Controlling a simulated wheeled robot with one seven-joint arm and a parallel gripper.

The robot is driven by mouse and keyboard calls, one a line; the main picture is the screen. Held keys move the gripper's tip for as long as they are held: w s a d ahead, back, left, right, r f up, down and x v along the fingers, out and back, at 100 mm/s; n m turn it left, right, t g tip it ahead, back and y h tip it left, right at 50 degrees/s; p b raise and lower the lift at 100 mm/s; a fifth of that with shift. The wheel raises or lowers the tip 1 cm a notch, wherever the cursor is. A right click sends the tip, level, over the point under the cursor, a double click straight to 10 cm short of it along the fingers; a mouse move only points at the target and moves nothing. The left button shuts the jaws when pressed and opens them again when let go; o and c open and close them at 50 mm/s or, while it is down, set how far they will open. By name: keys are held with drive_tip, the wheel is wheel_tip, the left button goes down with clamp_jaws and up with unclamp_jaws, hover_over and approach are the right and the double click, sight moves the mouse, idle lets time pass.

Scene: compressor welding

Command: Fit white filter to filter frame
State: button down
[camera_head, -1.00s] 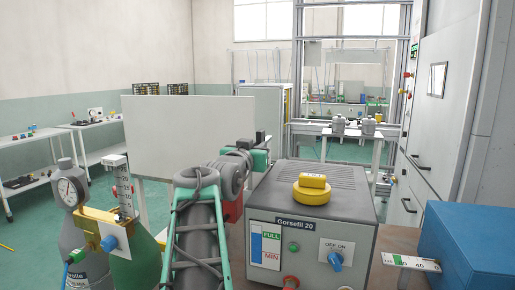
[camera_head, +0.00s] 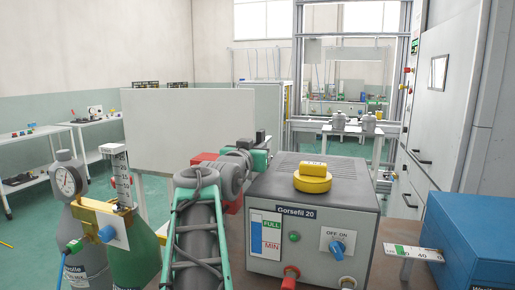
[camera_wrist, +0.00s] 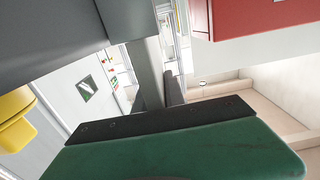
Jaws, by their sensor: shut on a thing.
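My gripper (camera_head: 258,160) is at the end of my arm, just left of the grey Gorsefil 20 box. Its green and black body shows from behind, and its fingertips are hidden. A green part with a dark strip fills the bottom of the wrist view. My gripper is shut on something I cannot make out. A red part (camera_head: 206,157) shows beside the arm's end, and a red block (camera_wrist: 255,15) is at the wrist view's top right. I cannot identify the white filter or its frame. A large white panel (camera_head: 185,130) stands behind the arm.
The grey box (camera_head: 305,255) carries a yellow knob (camera_head: 313,178), which also shows in the wrist view (camera_wrist: 12,115). Gas bottles with a gauge (camera_head: 68,181) stand at left. A blue case (camera_head: 470,240) is at right. White shelves (camera_head: 95,130) stand at far left.

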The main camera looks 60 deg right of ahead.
wheel_tip(320, 180, down, 4)
drive_tip(key=b, duration=0.3)
drive_tip(key=shift+b, duration=0.4)
idle(0.5)
drive_tip(key=shift+s, duration=0.15)
idle(0.4)
drive_tip(key=shift+f+b, duration=0.25)
drive_tip(key=shift+b, duration=0.1)
